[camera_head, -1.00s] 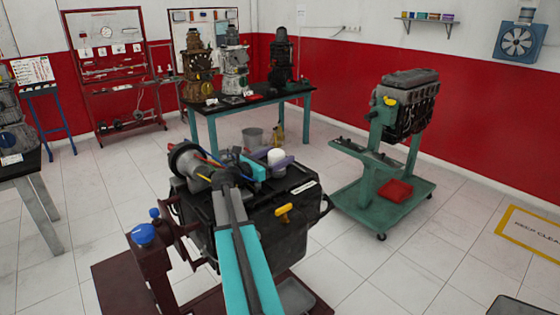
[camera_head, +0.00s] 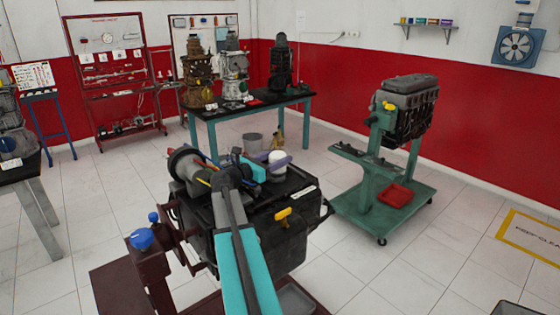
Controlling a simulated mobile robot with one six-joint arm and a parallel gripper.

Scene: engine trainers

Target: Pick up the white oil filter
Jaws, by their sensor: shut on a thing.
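The white oil filter (camera_head: 278,164) shows as a small white cylinder just beyond the top of the black engine in the foreground. My gripper (camera_head: 275,158), with purple fingers, is shut on it at the far end of my teal arm. The fingers hide part of the filter's sides. I cannot tell whether its lower end touches anything.
The black engine (camera_head: 285,222) with a yellow handle stands close in front on a dark red stand (camera_head: 125,285). A green engine stand (camera_head: 365,200) is to the right. A workbench (camera_head: 250,105) with several engines is behind. Open tiled floor lies between them.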

